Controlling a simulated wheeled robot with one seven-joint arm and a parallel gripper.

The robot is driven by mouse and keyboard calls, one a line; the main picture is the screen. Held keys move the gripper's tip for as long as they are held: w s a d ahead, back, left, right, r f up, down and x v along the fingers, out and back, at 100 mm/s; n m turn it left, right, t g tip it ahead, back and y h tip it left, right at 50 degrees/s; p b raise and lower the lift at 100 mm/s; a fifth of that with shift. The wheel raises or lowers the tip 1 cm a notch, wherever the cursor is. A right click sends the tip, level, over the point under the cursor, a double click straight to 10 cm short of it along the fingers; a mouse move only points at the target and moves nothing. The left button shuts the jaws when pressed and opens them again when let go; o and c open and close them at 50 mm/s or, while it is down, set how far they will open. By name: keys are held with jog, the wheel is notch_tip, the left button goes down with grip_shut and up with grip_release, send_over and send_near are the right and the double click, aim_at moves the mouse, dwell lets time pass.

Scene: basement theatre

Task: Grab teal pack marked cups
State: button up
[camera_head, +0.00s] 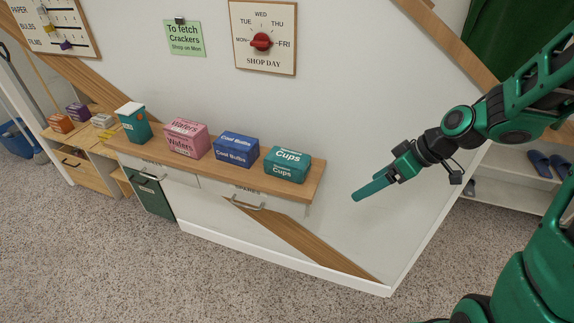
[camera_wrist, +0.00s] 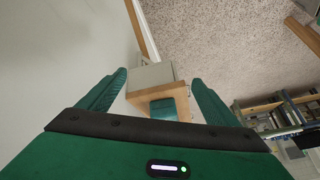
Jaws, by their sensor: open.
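The teal pack marked "Cups" (camera_head: 287,165) stands at the right end of a wooden shelf against the white wall. In the wrist view a teal box top (camera_wrist: 163,109) shows between my fingers, on the wooden shelf end, some way off. My gripper (camera_head: 357,197) is in the air to the right of the shelf and apart from the pack. In the wrist view its two green fingers (camera_wrist: 158,84) are spread with nothing between them.
Drawers with handles are below. A shoe rack (camera_head: 510,188) stands at the right. Carpet in front is clear.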

aim_at(301, 161)
jog(key=w+a+n+t+y, duration=0.1)
jog(key=w+a+y, duration=0.1)
jog(key=a, duration=0.2)
jog(key=w+a+n+y, duration=0.1)
jog(key=w+a+y, duration=0.1)
jog(key=w+a, duration=0.1)
jog(key=w+a+n+t+y, duration=0.1)
jog(key=w+a+n+y, duration=0.1)
jog(key=a, duration=0.4)
jog(key=shift+w+a+r+t, duration=0.1)
jog(key=shift+w+r+t, duration=0.15)
jog(key=shift+w, duration=0.4)
jog(key=shift+w+a+f, duration=0.1)
jog(key=shift+w+a, duration=0.05)
jog(key=shift+a, duration=0.1)
jog(key=x, duration=0.5)
jog(key=shift+x, duration=2.7)
jog(key=shift+w+d+f, duration=0.1)
jog(key=shift+w+d, duration=0.1)
jog(key=shift+d, duration=0.05)
jog(key=c, duration=1.2)
